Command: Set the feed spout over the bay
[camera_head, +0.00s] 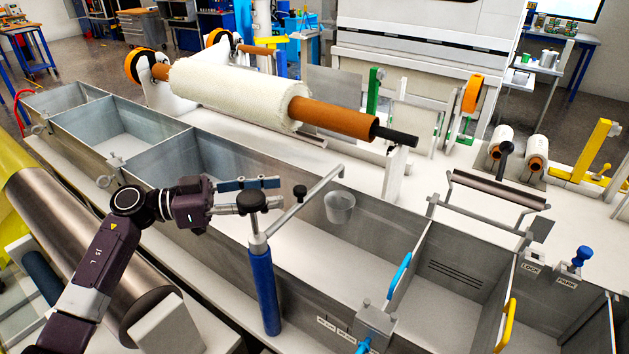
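The feed spout is a thin grey arm (317,188) on top of a blue post (264,285) at the bath's near wall. The arm reaches right and back over the long bath. A black knob (251,202) tops the post and a smaller black knob (300,192) stands on the arm. A translucent cup (340,207) shows below the arm's free end; I cannot tell if it is attached. My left gripper (281,190) is level, behind the post's knob, with its fingers apart and nothing visible between them. The knob hides part of the lower finger. My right gripper is not in view.
The grey bath has walled bays: left (120,122), long middle (376,240) and right (438,298). A white roll (228,92) lies behind it. A blue handle (400,272) and a yellow handle (506,325) stand at the right bay. A metal roller (95,238) lies at near left.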

